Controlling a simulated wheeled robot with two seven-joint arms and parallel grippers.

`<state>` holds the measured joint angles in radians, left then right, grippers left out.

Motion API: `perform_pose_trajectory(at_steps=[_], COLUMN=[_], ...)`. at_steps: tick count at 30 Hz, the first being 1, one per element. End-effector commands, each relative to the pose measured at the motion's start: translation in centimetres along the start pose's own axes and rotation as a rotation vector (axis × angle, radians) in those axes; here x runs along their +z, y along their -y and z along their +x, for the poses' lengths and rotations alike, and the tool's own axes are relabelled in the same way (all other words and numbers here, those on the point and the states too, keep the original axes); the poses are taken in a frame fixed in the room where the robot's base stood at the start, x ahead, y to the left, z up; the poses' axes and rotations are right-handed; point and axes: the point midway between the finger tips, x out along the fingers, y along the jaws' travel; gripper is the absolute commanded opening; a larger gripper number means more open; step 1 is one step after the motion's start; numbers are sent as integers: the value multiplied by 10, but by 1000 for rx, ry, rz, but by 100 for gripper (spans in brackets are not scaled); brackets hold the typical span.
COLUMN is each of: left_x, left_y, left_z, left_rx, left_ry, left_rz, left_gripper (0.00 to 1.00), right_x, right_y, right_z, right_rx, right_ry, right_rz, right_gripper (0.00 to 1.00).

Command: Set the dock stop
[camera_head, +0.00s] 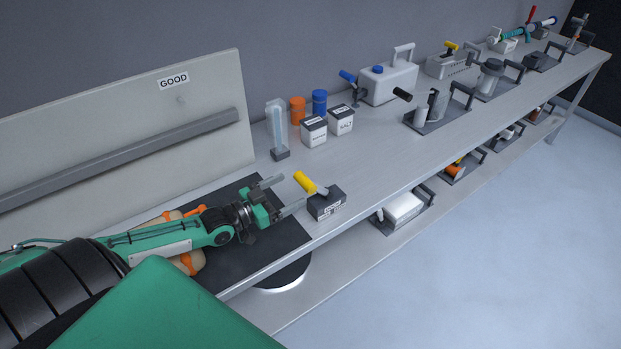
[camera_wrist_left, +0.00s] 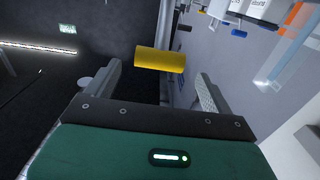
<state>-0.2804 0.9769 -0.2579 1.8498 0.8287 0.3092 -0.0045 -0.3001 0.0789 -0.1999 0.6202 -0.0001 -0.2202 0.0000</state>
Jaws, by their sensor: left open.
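The dock stop looks to be the small dark grey block (camera_head: 327,204) with a yellow-gripped lever (camera_head: 305,183), standing near the bench's front edge. Its lever leans up and to the left. My left gripper (camera_head: 284,196) is open and empty, just left of the lever, with its fingers pointing at it. In the left wrist view the yellow grip (camera_wrist_left: 160,60) lies crosswise ahead, between the two fingers in the picture and apart from them. The block's label is too small to read. My right gripper is not in view.
A clear upright column (camera_head: 276,129), orange and blue jars and two white labelled boxes (camera_head: 314,131) stand behind the block. A black mat (camera_head: 285,236) lies under my left arm. A panel marked GOOD (camera_head: 120,110) stands at the back. Grey fixtures (camera_head: 437,110) stand farther right.

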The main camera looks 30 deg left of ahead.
Motion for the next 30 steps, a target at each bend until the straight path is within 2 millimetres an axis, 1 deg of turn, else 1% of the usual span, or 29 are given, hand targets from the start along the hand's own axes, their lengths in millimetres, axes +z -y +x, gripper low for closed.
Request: perform_pose_trajectory(at_steps=[1,12,18,24,30], left_x=[-2,-2,-2,0,0], left_y=[0,0,0,0,0], left_z=[6,48,68,79,81], left_rx=[-1,-1,-1,0,0], left_ry=[-3,-3,-2,0,0], left_rz=[0,-1,-1,-1,-1], left_gripper=[85,85,85,85,85], right_x=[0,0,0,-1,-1], right_y=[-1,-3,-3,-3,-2], right_z=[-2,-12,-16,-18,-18], right_rx=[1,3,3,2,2], right_ry=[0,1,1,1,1], right_rz=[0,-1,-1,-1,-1], right_gripper=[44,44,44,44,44])
